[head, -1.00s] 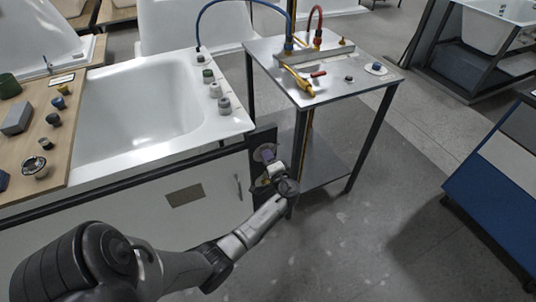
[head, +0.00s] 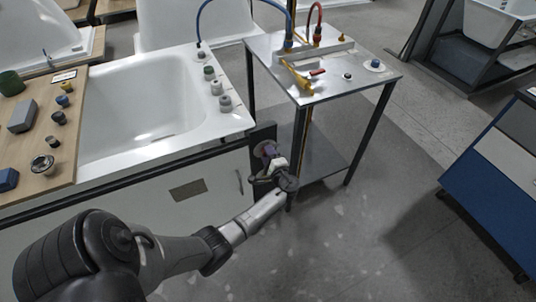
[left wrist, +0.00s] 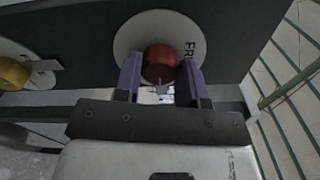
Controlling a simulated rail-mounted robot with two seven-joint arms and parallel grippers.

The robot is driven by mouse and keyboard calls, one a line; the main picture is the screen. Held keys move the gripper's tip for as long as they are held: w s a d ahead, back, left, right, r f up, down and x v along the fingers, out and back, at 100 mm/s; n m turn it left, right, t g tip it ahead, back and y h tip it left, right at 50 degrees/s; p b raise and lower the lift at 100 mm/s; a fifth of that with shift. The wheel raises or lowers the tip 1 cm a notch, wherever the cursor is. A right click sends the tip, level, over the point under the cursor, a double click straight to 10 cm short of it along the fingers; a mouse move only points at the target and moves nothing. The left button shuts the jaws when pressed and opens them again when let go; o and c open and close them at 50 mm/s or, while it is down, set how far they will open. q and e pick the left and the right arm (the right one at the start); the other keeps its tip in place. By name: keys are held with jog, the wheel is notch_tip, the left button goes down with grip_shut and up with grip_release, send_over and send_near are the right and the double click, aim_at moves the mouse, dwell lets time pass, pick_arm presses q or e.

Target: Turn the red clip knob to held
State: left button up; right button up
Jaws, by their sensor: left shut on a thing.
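The red clip knob (left wrist: 160,63) sits on a round white disc (left wrist: 128,42) with dark letters reading "FR", partly covered. The disc is on a dark upright panel (left wrist: 225,22). In the left wrist view my left gripper (left wrist: 160,72) has its two purple fingers on either side of the red knob, shut on it. In the head view the left gripper (head: 268,152) is at the dark panel at the tub's right end, and it hides the red knob there. My right gripper is not in view.
A yellow knob (left wrist: 14,72) on a white plate is left of the red one. A metal table (head: 330,85) with hoses and a yellow valve stands beyond the panel. The bathtub (head: 140,105) is to the left. A blue cabinet (head: 490,200) stands at right; floor between is clear.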

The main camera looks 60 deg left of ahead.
pick_arm(q)
jog(key=o, duration=0.9)
jog(key=d+p, duration=0.1)
jog(key=d, duration=0.3)
jog(key=s+d, duration=0.1)
jog(key=d, duration=0.4)
jog(key=d+p, duration=0.1)
jog(key=d, duration=0.3)
jog(key=shift+s+d+p, duration=0.2)
jog(key=shift+d+p, duration=0.1)
jog(key=shift+d, duration=0.05)
